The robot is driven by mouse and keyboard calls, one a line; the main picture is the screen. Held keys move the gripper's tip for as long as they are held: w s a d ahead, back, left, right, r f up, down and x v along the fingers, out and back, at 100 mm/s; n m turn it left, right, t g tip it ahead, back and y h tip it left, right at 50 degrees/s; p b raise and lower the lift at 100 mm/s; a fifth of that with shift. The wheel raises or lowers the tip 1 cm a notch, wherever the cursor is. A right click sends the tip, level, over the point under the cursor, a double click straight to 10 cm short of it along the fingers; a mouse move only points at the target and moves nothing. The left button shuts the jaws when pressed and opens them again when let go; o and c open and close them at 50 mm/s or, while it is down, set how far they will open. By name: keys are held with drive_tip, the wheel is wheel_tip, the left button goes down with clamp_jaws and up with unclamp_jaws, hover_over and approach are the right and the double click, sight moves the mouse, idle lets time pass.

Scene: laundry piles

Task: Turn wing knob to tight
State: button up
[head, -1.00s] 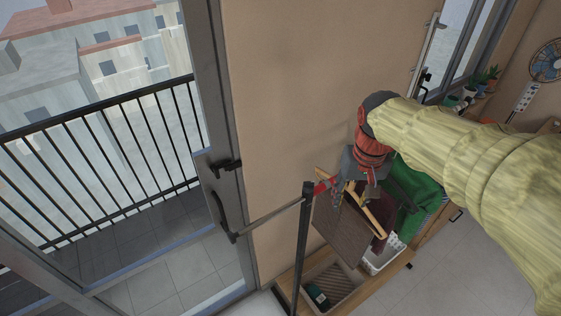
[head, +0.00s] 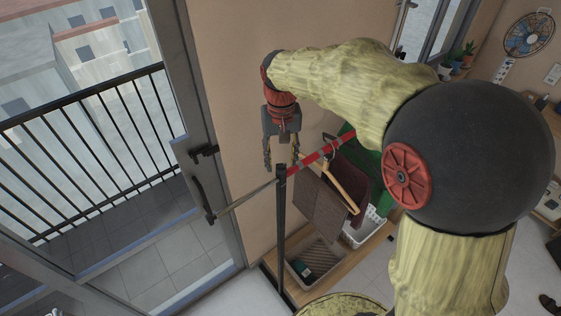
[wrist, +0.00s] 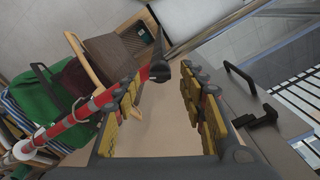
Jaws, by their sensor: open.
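My gripper (head: 281,160) is open and empty, pointing down at the top of a black upright post (head: 281,215). In the wrist view, the post's dark top (wrist: 159,71) shows between and just beyond the fingertips, close to the left one. I cannot tell whether they touch. A red rod (head: 320,152) with grey bands runs from near the post top to the upper right. It also shows in the wrist view (wrist: 82,112), passing behind the left finger. I cannot clearly make out a wing knob; it may be the small dark part at the post top.
A wooden hanger (head: 343,188) and brown cloth (head: 318,212) hang by the rod, with green cloth (head: 368,172) behind. A white basket (head: 362,234) and a tray (head: 300,276) stand below. The glass door's handle (head: 202,198) is left of the post; the wall is close behind.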

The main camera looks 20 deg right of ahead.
drive_tip(key=shift+f, duration=1)
drive_tip(key=shift+c, duration=1.2)
drive_tip(key=c, duration=0.8)
clamp_jaws()
